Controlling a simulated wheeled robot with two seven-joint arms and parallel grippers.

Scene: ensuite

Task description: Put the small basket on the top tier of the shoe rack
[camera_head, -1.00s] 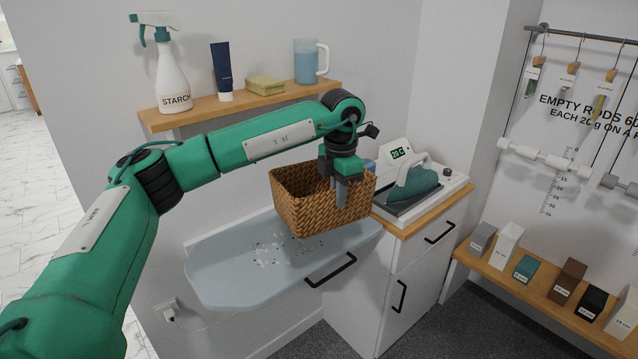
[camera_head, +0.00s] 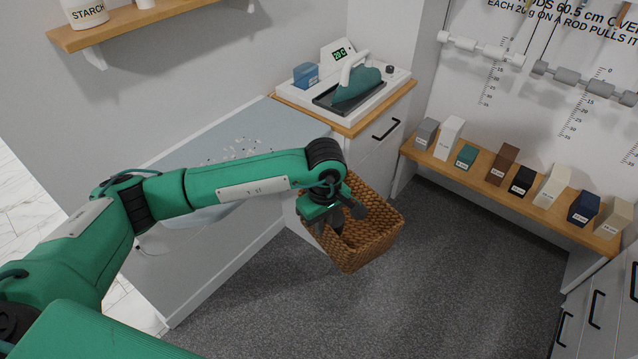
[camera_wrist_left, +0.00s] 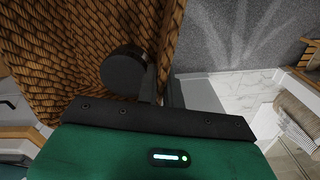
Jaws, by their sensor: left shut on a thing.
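The small basket (camera_head: 372,236) is brown woven wicker. My left gripper (camera_head: 338,224) is shut on its near wall and holds it tilted above the dark carpet, in front of the white cabinet. In the left wrist view the woven basket (camera_wrist_left: 60,50) fills the upper left, close against the gripper. The fingertips are partly hidden by the basket wall. My right gripper is not in view. I cannot make out the shoe rack in these frames.
A grey-blue fold-down board (camera_head: 250,140) with small bits on it is on the wall. An iron (camera_head: 357,84) stands on the cabinet (camera_head: 370,150). A low wooden shelf (camera_head: 510,192) holds several labelled boxes at the right. The carpet (camera_head: 440,290) is open.

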